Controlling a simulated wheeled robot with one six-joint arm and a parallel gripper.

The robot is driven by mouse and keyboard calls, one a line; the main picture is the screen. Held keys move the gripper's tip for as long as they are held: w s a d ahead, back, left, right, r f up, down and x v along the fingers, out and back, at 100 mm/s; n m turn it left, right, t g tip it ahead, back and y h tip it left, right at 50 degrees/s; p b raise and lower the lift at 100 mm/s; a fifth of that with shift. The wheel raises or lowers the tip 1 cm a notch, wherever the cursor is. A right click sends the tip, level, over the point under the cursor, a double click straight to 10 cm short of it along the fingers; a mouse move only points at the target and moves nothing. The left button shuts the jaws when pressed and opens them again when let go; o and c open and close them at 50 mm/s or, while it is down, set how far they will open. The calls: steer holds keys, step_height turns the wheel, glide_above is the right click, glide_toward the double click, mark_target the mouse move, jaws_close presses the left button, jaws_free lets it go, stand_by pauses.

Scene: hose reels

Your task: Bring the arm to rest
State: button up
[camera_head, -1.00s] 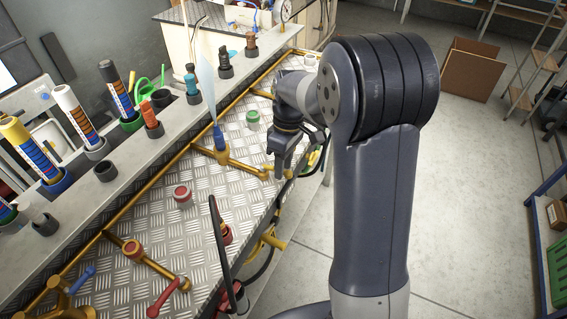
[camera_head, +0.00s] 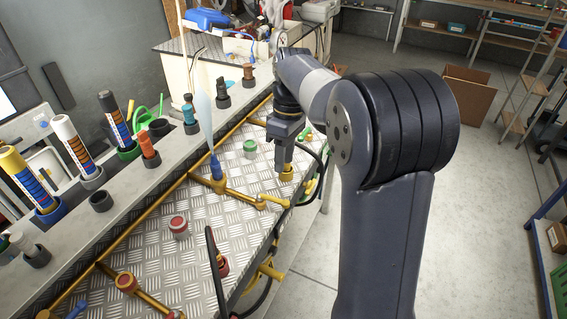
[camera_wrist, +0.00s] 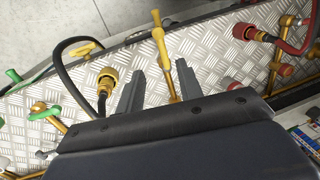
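My gripper (camera_head: 279,165) points down over the right edge of the diamond-plate bench, in front of a brass hose coupling (camera_head: 287,174) in the head view. In the wrist view its two dark fingers (camera_wrist: 158,85) stand apart with nothing held between them. A yellow lever (camera_wrist: 159,42) shows beyond the gap, on the plate. The brass coupling (camera_wrist: 107,80) with its black hose lies just left of the fingers there. My arm is bent, its elbow high at the right of the head view.
Black hose (camera_head: 318,160) loops beside my gripper. Several coloured cylinders stand along the left ledge. Open floor (camera_head: 480,230) lies at the right.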

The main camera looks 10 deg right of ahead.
mark_target(279, 200)
steer(key=shift+f, duration=0.1)
steer(key=f, duration=0.3)
steer(key=s+a+f, duration=0.1)
steer(key=f, duration=0.6)
steer(key=shift+s+a+f, duration=0.2)
steer(key=shift+s+f, duration=0.1)
steer(key=shift+s, duration=0.1)
steer(key=shift+r, duration=0.1)
steer(key=shift+m, duration=0.3)
